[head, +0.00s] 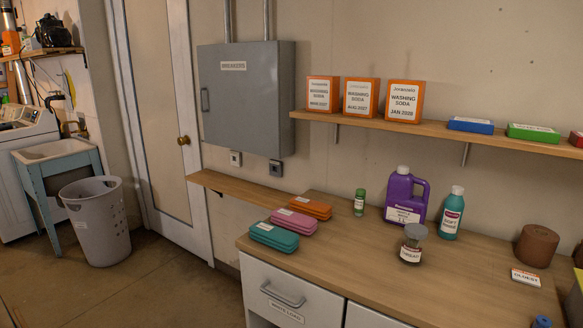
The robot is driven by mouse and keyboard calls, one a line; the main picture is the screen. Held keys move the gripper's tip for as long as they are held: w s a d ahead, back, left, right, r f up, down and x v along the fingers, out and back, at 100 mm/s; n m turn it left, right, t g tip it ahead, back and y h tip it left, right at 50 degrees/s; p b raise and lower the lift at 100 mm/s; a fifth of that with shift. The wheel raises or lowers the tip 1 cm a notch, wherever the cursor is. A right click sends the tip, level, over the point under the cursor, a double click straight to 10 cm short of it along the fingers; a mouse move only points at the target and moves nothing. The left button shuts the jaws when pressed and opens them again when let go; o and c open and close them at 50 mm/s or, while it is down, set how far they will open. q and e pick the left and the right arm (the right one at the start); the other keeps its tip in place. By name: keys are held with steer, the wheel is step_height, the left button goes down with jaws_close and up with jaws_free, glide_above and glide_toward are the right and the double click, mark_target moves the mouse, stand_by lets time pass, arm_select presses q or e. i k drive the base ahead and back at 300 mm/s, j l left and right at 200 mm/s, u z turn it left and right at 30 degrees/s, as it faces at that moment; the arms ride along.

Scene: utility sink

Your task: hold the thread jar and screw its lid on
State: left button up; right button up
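A small jar with a white label reading THREAD (411,246) stands upright on the wooden countertop, right of centre in the head view. Its upper part is dark grey-brown; I cannot tell whether that is a lid, an open mouth or the contents. A small blue round object (542,321) is partly visible at the bottom right edge of the counter; I cannot tell whether it is the jar's lid. Neither of my grippers is in view.
Behind the jar stand a purple jug (404,196), a teal bottle (451,215) and a small green bottle (359,203). A brown cylinder (537,246) and a white label card (525,277) are to the right. The front counter is clear.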

mark_target(412, 253)
steer(key=i+l+z, duration=0.5)
steer(key=i+l, duration=0.25)
